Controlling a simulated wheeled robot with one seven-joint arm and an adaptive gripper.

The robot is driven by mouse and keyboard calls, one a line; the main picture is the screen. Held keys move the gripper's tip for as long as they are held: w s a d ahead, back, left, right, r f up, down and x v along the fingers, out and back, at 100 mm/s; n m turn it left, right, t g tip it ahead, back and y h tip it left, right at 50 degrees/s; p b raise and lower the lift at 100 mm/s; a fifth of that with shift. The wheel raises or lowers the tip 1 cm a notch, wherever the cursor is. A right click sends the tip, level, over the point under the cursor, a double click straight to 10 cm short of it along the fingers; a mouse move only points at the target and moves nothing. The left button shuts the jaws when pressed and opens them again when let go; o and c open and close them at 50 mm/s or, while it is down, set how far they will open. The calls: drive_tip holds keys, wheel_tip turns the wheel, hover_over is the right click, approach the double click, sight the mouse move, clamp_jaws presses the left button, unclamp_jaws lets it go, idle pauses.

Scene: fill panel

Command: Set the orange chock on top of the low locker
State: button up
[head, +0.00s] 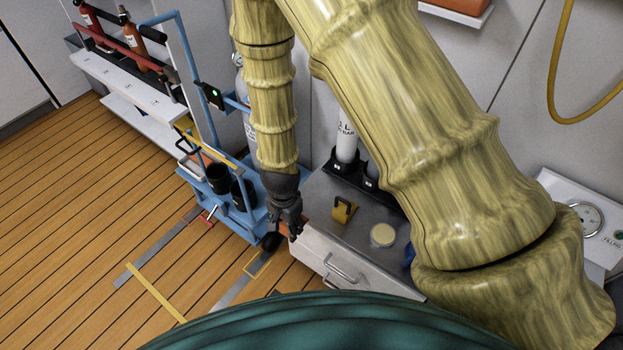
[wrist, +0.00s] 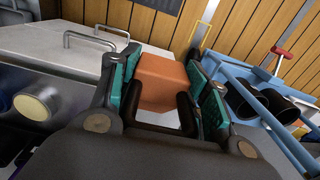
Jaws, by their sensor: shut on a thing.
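The orange chock (wrist: 160,82) is a block with angled faces, held between the green-padded fingers of my gripper (wrist: 165,95) in the wrist view. In the head view my gripper (head: 290,228) points down beside the left end of the low locker (head: 345,265), and only slivers of orange show around it. The locker has a grey top, a pale front and a bar handle. The locker's pale front also shows at upper left in the wrist view (wrist: 80,50). I cannot tell how high the chock is relative to the locker top.
On the locker top stand a yellow clip-like piece (head: 343,209), a pale round disc (head: 383,235) and a white cylinder (head: 346,140) in a black holder. A blue cart (head: 238,215) with black cups stands close left of my gripper. Open plank floor (head: 80,220) lies farther left.

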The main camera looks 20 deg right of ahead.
drive_tip(key=shift+w+d, duration=0.3)
drive_tip(key=shift+w, duration=0.15)
drive_tip(key=w+d, duration=0.3)
drive_tip(key=w+d+f, duration=0.1)
drive_tip(key=w+d, duration=0.2)
drive_tip(key=w, duration=0.1)
drive_tip(key=w+d, duration=0.4)
drive_tip(key=shift+d+f, duration=0.1)
drive_tip(key=shift+f, duration=0.1)
drive_tip(key=shift+f+b, duration=0.45)
drive_tip(key=shift+f, duration=1.25)
drive_tip(key=shift+f, duration=0.15)
drive_tip(key=o, duration=1.3)
wheel_tip(320, 180, up, 12)
drive_tip(key=p, duration=0.1)
